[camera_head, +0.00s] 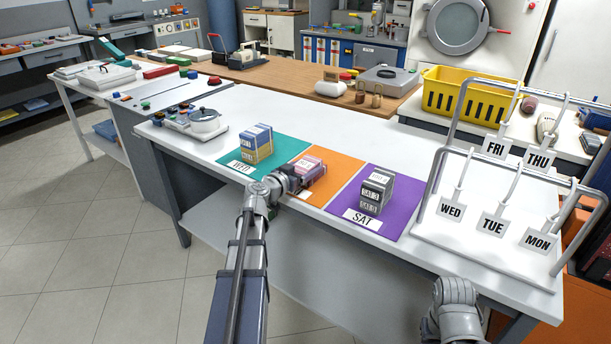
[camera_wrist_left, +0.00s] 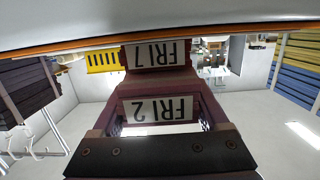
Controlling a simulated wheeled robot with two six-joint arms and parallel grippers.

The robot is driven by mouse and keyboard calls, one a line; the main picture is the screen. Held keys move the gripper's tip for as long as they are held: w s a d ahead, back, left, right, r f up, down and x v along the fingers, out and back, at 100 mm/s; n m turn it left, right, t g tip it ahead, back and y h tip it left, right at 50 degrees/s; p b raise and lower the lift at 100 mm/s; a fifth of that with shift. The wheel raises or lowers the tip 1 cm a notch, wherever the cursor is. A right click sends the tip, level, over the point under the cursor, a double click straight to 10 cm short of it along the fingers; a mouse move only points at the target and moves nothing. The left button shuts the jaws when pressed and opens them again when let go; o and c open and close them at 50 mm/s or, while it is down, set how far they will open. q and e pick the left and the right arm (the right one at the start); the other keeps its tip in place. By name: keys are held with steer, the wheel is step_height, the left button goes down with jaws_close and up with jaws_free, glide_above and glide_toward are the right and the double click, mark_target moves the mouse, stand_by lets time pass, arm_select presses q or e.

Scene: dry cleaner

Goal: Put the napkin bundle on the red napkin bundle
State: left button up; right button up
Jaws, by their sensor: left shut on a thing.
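The pink-red bundles (camera_head: 312,167) sit on the orange mat (camera_head: 341,180), partly hidden by my left gripper (camera_head: 287,183) in the head view. In the left wrist view, which looks upside down, my left gripper (camera_wrist_left: 163,118) is shut on a dark red napkin bundle labelled FRI 2 (camera_wrist_left: 158,108). Another red napkin bundle labelled FRI 7 (camera_wrist_left: 156,54) lies between it and the mat. The held bundle is above it; I cannot tell whether they touch. My right gripper's fingers are not visible; only part of my right arm shows at the bottom right.
A blue-and-yellow stack (camera_head: 255,144) stands on the teal mat (camera_head: 290,147), left of the orange mat. A grey SAT stack (camera_head: 376,192) stands on the purple mat (camera_head: 404,209), to the right. A metal rack (camera_head: 432,205) with day tags stands further right.

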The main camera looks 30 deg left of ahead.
arm_select(q)
steer(key=shift+f, duration=0.2)
steer(key=o, duration=1.3)
steer(key=shift+r, duration=0.1)
steer(key=shift+r+p, duration=0.2)
steer(key=shift+p, duration=0.1)
steer(key=s, duration=0.4)
steer(key=s+r+p, duration=0.1)
steer(key=s, duration=0.3)
steer(key=s+a, duration=0.1)
steer(key=s, duration=0.3)
steer(key=shift+r, duration=0.3)
